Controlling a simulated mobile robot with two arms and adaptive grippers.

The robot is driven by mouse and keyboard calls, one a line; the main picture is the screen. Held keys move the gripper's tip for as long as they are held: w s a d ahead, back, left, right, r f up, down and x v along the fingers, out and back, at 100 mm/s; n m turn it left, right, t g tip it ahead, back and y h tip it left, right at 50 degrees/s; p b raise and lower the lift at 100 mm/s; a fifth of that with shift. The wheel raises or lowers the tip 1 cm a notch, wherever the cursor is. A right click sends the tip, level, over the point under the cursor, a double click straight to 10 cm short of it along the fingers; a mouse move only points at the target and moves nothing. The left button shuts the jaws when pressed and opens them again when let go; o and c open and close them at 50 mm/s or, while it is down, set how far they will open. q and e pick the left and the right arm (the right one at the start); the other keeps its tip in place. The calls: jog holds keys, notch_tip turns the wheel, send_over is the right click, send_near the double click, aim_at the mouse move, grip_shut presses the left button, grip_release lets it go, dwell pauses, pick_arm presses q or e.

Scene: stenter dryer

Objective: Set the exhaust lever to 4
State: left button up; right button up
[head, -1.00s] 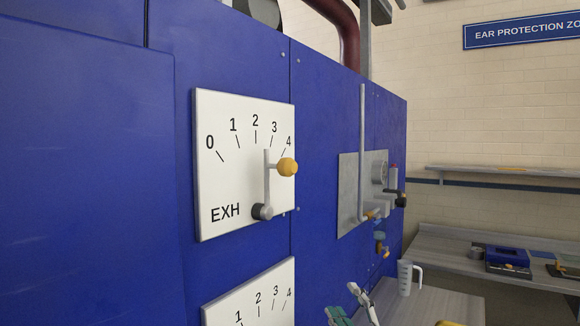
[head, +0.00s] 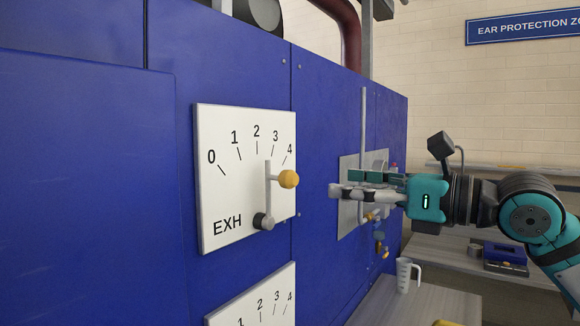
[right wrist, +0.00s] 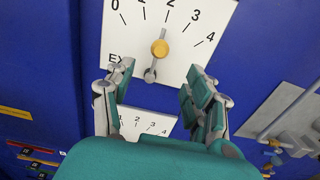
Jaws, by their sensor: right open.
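The exhaust lever (head: 268,190) is a grey bar with a yellow knob (head: 289,179), on a white EXH dial plate (head: 217,190) marked 0 to 4. It points upward, between 2 and 3 as seen in the head view and close to 2 in the right wrist view (right wrist: 156,62). My right gripper (head: 340,186) is open and empty, pointing left, to the right of the knob and apart from it. In the right wrist view its fingers (right wrist: 160,72) stand either side of the lever's lower end. My left gripper is out of view.
A second numbered dial plate (head: 255,300) is just below. A grey metal plate with a tall bar (head: 362,130) is on the blue panel behind my right gripper. The panel around the EXH plate is flat.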

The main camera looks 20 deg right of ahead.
aim_at(296, 180)
jog(key=p+x, duration=0.4)
jog(key=x, duration=0.6)
jog(key=shift+a+r, duration=0.1)
jog(key=shift+r, duration=0.05)
jog(key=shift+w+a+p, duration=0.3)
jog(key=shift+w+a, duration=0.1)
jog(key=shift+w, duration=0.2)
jog(key=shift+c, duration=0.4)
grip_shut()
